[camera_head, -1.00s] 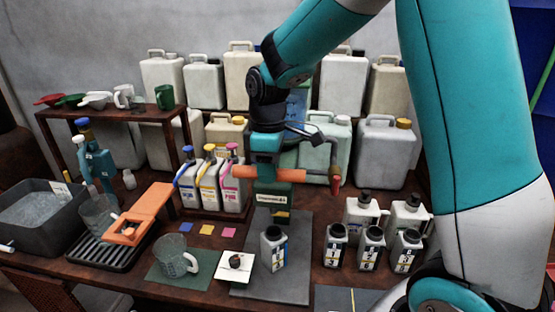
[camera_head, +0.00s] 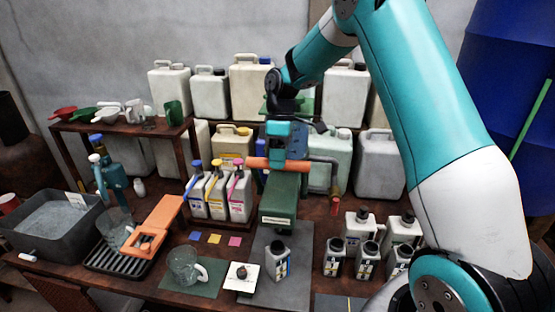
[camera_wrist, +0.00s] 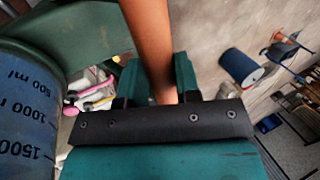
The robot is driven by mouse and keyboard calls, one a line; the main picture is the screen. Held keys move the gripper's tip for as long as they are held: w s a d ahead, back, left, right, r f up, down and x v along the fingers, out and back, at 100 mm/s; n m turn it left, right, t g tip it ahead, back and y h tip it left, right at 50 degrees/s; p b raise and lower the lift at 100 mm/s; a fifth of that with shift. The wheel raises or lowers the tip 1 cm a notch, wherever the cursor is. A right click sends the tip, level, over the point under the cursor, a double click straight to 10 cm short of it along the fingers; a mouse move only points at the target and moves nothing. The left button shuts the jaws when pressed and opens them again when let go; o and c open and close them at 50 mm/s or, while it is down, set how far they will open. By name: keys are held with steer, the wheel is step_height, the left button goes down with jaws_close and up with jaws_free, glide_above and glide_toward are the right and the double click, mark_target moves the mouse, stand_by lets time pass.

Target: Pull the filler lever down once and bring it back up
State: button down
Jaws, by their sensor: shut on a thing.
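The filler is a dark green machine (camera_head: 284,200) with a small label, standing on the grey mat (camera_head: 248,285) in the head view. Its orange lever (camera_head: 262,163) lies level across the front, above the green body. My gripper (camera_head: 282,160) is shut on the lever from above. In the wrist view the orange lever (camera_wrist: 150,45) passes between the green fingers of my gripper (camera_wrist: 166,88). A blue cylinder with ml marks (camera_wrist: 25,120) shows at the left there. A grey bottle with a dark neck (camera_head: 278,262) stands upright in front of the filler.
Three small jugs with coloured caps (camera_head: 218,195) stand left of the filler. Several dark-capped bottles (camera_head: 367,255) stand to the right. A glass beaker (camera_head: 186,267) and a white card (camera_head: 242,277) lie front left. Large canisters (camera_head: 250,85) fill the back shelf.

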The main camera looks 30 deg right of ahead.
steer(key=shift+w+d+f, duration=0.15)
steer(key=shift+d, duration=0.05)
steer(key=c, duration=0.8)
jaws_free()
steer(key=shift+w+d+f, duration=0.1)
steer(key=shift+w, duration=0.1)
steer(key=shift+s, duration=0.1)
steer(key=shift+r, duration=0.4)
steer(key=shift+p+v, duration=5.05)
steer(key=shift+v, duration=3.4)
